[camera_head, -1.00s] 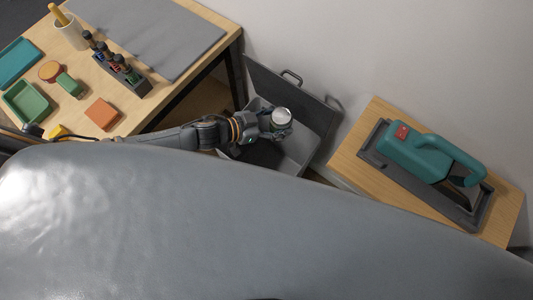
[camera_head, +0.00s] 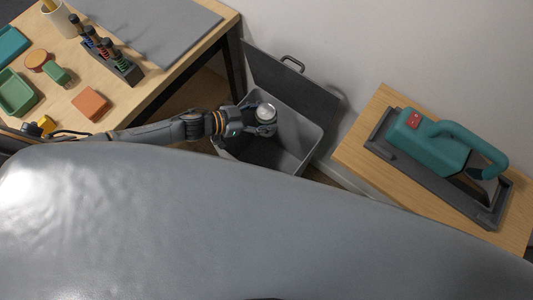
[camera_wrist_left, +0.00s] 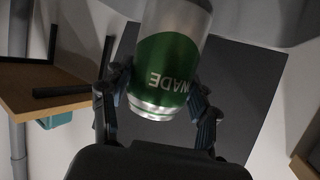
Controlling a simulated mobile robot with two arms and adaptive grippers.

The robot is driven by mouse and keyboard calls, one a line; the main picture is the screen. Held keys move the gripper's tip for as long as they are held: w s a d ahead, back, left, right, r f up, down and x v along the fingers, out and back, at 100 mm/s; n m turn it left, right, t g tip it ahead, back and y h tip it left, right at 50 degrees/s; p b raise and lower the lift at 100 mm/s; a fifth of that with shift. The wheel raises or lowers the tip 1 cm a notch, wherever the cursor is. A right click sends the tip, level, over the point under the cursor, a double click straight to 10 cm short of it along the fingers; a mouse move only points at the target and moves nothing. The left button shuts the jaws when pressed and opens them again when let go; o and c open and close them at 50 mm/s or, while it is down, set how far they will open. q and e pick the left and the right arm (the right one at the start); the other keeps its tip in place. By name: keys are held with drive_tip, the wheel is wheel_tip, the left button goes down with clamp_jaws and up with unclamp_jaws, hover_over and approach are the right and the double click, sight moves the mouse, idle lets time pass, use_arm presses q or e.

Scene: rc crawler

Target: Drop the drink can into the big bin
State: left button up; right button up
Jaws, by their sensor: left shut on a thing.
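The drink can (camera_head: 266,112) is silver with a green label. It shows large in the left wrist view (camera_wrist_left: 168,62), with part of a word on the label. My left gripper (camera_head: 262,122) is shut on the can, with a finger on each side of it. In the head view the can and gripper are over the opening of the big bin (camera_head: 312,130), a grey box with its dark lid (camera_head: 300,90) raised at the back. The bin's near side is partly hidden by my own body. My right gripper is not in view.
A wooden table at the left holds a grey mat (camera_head: 150,30), a rack of screwdriver-like tools (camera_head: 110,62), green trays and small blocks. At the right, a wooden stand (camera_head: 355,150) carries a teal tool (camera_head: 440,145) in a dark tray.

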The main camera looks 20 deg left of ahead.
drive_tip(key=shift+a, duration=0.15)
use_arm(q)
drive_tip(key=o, duration=0.9)
drive_tip(key=shift+c, duration=0.2)
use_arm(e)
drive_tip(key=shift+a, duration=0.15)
use_arm(q)
drive_tip(key=shift+s+a, duration=0.15)
drive_tip(key=v, duration=1.1)
drive_tip(key=shift+s+a+r, duration=0.15)
drive_tip(key=shift+a+r, duration=0.05)
drive_tip(key=shift+r, duration=0.1)
